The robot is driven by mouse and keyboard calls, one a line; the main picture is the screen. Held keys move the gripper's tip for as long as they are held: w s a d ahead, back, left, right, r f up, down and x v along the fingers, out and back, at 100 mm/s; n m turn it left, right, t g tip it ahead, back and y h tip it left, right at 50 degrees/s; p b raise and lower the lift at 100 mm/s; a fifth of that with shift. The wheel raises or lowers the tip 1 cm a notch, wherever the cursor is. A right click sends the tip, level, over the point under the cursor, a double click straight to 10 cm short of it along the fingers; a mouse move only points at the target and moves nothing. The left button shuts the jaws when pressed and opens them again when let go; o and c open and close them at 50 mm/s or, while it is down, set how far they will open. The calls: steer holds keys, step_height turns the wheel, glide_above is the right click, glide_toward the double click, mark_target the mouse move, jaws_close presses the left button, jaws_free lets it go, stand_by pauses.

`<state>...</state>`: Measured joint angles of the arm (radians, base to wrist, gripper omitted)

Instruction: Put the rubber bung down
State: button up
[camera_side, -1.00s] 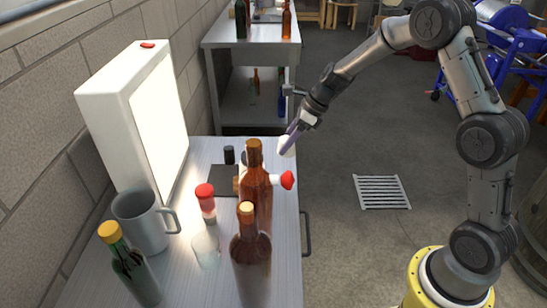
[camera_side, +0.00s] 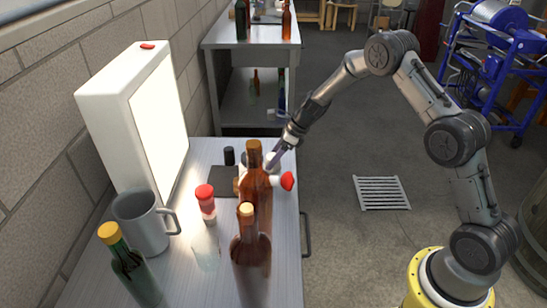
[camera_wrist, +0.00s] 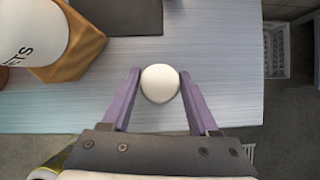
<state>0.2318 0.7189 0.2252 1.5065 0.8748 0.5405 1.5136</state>
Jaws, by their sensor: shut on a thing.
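The rubber bung (camera_wrist: 160,83) is a pale, rounded piece between the two purple fingers of my gripper (camera_wrist: 160,76) in the wrist view. The fingers are shut on it, one at each side. In the side view my gripper (camera_side: 272,162) points down over the far right part of the metal table (camera_side: 287,225), behind a brown bottle (camera_side: 256,190). The bung (camera_side: 272,157) shows only as a small pale patch there. I cannot tell whether it touches the table top. In the wrist view bare table (camera_wrist: 228,70) surrounds it.
A dark mat (camera_side: 222,181) lies left of my gripper. A red-ended white item (camera_side: 288,181) sits near the right edge, partly behind the brown bottle. Another brown bottle (camera_side: 250,265), a red-capped shaker (camera_side: 206,203), a grey mug (camera_side: 143,222) and a light box (camera_side: 115,110) stand nearer.

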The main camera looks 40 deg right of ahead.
steer(key=o, duration=1.4)
steer(key=shift+f, duration=0.15)
